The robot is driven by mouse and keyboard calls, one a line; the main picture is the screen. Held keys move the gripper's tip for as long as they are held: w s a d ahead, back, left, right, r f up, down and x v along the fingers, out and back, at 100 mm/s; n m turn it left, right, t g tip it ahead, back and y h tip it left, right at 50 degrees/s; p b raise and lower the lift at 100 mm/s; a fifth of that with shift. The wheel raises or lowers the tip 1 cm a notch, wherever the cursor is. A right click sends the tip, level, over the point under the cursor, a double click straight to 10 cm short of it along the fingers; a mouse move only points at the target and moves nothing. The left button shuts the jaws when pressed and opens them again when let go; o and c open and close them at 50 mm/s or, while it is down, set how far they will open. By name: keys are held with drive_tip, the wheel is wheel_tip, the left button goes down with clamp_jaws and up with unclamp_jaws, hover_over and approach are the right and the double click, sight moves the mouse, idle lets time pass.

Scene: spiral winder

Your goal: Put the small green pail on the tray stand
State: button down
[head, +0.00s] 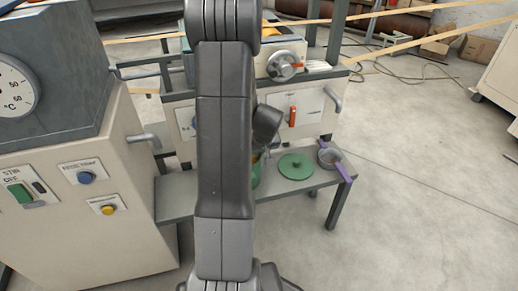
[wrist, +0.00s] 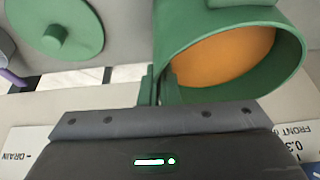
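The small green pail (wrist: 180,55) fills the upper right of the wrist view, with orange contents inside. My gripper (wrist: 158,88) has its two narrow fingers close together, one on each side of the pail's wall at the rim. In the head view, my arm hides most of the pail; a green sliver (head: 257,172) shows just right of the arm. Whether the pail touches the surface below cannot be told. A low grey stand (head: 285,186) in front of the machine may be the tray stand; my arm hides its middle.
A round green lid (head: 296,166) and a grey pan with a purple handle (head: 328,156) lie on the low stand's right part. The cream machine with a red lever (head: 292,116) stands behind. A control cabinet (head: 95,245) stands at left. Floor at right is open.

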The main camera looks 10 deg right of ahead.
drive_tip(key=shift+w, duration=0.1)
drive_tip(key=c, duration=2.1)
unclamp_jaws()
drive_tip(key=shift+f, duration=0.2)
drive_tip(key=o, duration=0.4)
drive_tip(key=shift+r, duration=0.15)
drive_tip(key=shift+r, duration=0.2)
drive_tip(key=p+v, duration=0.3)
drive_tip(key=v, duration=0.8)
drive_tip(key=shift+s+r, duration=0.3)
drive_tip(key=shift+s, duration=0.05)
